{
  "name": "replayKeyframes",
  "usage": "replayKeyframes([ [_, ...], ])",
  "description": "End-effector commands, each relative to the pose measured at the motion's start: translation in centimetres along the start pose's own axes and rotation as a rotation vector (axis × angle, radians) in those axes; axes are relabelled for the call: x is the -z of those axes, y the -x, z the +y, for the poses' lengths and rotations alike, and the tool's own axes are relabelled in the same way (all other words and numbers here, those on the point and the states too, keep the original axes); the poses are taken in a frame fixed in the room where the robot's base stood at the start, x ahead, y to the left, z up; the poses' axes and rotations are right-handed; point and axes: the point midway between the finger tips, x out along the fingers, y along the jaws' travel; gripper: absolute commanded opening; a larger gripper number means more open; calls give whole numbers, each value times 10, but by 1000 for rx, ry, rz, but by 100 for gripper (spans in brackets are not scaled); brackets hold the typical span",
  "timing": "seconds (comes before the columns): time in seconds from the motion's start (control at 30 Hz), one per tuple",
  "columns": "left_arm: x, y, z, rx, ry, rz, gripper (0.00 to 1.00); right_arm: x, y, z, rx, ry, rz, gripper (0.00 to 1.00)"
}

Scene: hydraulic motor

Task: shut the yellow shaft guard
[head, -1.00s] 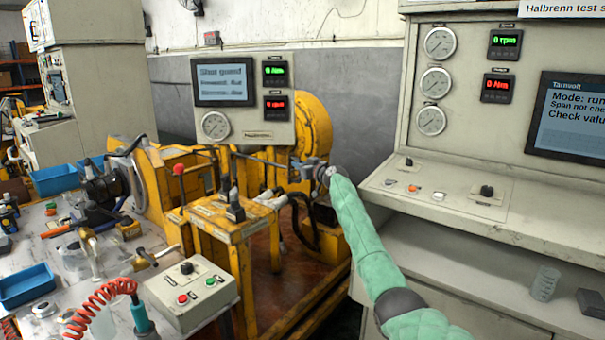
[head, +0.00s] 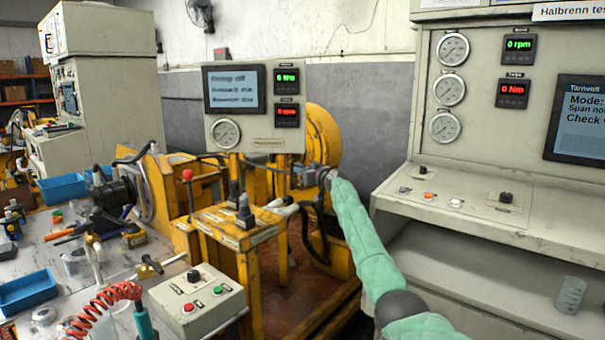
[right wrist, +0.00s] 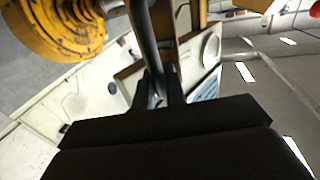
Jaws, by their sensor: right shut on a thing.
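My right gripper (head: 298,174) is at the end of the green-sleeved arm, in front of the yellow machine. In the right wrist view, its fingers (right wrist: 158,92) are shut on a dark bar (right wrist: 144,40). A yellow frame-like piece (right wrist: 127,72) shows behind the bar there. Yellow machine parts surround the gripper, including a large rounded yellow housing (head: 324,140) just behind it. I cannot tell clearly which yellow part is the shaft guard, or how far it is open. My left gripper is not in view.
A display panel (head: 252,140) stands above the machine. A grey control box (head: 195,299), blue trays (head: 28,288) and a red coiled hose (head: 100,305) are on the left bench. A grey console (head: 455,225) stands close to my right arm.

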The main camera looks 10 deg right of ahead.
Motion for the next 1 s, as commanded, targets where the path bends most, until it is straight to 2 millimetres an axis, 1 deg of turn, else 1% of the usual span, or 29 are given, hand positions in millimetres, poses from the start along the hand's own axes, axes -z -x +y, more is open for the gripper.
replayKeyframes([
  [0.03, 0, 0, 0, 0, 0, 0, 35, 4, 0, 0, -2, 1, 4, 0],
  [0.33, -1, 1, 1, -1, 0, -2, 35, 6, -1, 0, -2, 2, 7, 0],
  [0.37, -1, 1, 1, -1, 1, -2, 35, 6, -1, 0, -2, 2, 7, 15],
  [0.4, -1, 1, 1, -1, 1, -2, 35, 6, -1, 0, -2, 2, 7, 22],
  [0.43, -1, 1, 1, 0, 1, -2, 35, 6, -1, 0, -2, 2, 7, 28],
  [0.87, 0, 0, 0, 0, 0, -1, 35, 2, 0, 0, -1, 1, 3, 29],
  [1.0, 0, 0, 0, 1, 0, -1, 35, 1, 5, 0, -1, 2, 3, 29],
])
